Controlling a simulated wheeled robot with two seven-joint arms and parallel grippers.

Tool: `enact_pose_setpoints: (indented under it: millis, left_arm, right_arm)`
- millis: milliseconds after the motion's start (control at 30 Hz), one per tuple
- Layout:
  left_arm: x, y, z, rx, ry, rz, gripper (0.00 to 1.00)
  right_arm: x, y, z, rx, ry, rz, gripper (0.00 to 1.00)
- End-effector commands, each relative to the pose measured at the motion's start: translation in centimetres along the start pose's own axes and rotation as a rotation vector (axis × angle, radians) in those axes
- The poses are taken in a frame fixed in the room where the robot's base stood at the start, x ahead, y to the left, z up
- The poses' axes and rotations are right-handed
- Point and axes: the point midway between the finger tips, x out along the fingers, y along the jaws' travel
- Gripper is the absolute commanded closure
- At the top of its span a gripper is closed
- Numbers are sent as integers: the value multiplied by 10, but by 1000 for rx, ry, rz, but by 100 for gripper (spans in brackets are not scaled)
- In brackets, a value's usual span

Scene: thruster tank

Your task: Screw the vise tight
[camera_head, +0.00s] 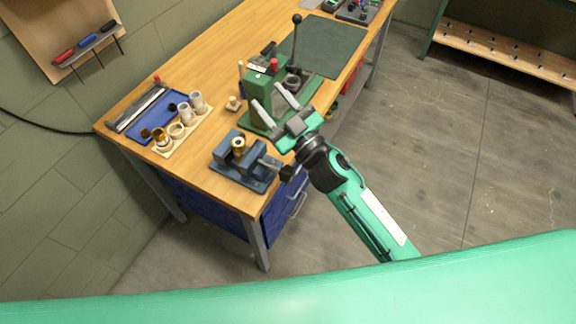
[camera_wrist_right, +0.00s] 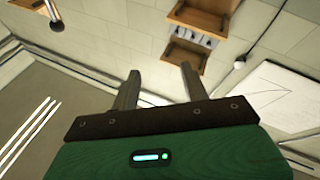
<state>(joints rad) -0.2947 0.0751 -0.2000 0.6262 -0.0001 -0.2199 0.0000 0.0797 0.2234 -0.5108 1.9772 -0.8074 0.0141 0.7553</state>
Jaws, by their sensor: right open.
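The blue-grey vise (camera_head: 258,180) sits at the near corner of the wooden bench, with a round brass part (camera_head: 238,146) between its jaws. I cannot tell whether the jaws press on it. The vise's screw end, with a dark knob (camera_head: 287,173), points right toward the bench edge. My right gripper (camera_head: 267,96) is open and empty, raised above and beyond the vise in front of the green press; its forearm passes right of the screw end. In the right wrist view, the open fingers (camera_wrist_right: 158,72) have nothing between them. My left gripper is not in view.
A green press (camera_head: 262,98) with a tall lever stands behind my right gripper. A blue tray (camera_head: 150,119) and a wooden rack of cups (camera_head: 183,133) lie left of the vise. A dark green mat (camera_head: 335,45) lies farther back. Floor right of the bench is clear.

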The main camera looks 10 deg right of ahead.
Motion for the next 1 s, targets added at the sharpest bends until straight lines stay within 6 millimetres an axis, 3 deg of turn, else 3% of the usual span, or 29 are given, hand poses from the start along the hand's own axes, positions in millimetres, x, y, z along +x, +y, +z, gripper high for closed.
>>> enact_pose_setpoints:
  millis: [33,100,167,233,400,567,667,800,1000]
  left_arm:
    - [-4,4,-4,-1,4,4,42]
    - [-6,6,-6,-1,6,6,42]
    - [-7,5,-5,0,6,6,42]
    - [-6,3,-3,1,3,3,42]
    - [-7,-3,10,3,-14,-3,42]
    - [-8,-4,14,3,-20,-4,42]
    - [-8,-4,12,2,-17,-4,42]
    - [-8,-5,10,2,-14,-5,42]
    - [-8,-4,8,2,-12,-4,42]
  right_arm:
    - [16,-15,-54,-38,143,-102,55]
    - [21,-46,-115,-90,312,-271,55]
    - [17,-74,-148,-138,412,-425,55]
    - [11,-104,-155,-191,462,-604,55]
    - [-14,-158,-136,-346,450,-1052,55]
    - [-42,-171,-88,-528,260,-1444,55]
    - [-56,-156,-51,-655,51,-1645,55]
    - [-67,-110,-9,-824,-314,-1822,55]
    - [-72,-44,15,-983,-761,-1878,55]
